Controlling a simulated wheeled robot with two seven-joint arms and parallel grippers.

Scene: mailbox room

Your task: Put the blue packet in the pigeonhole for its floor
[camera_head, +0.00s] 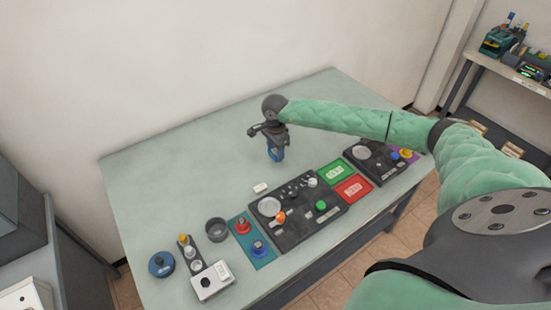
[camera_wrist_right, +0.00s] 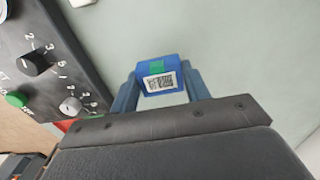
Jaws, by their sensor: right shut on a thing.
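The blue packet (camera_head: 276,154) is held by my right gripper (camera_head: 275,147) over the back middle of the table. In the right wrist view the packet (camera_wrist_right: 152,70) sits between the two fingers of the right gripper (camera_wrist_right: 160,88), which is shut on it. It has a green patch and a white label with a printed code facing the camera. I cannot tell from the views whether it touches the tabletop. My left gripper is not in view. No pigeonholes can be made out in either view.
A dark control panel (camera_head: 296,227) with knobs and buttons lies in front of the gripper. A dark cup (camera_head: 216,230) and a blue round object (camera_head: 161,264) stand at the left. The table's back left is clear.

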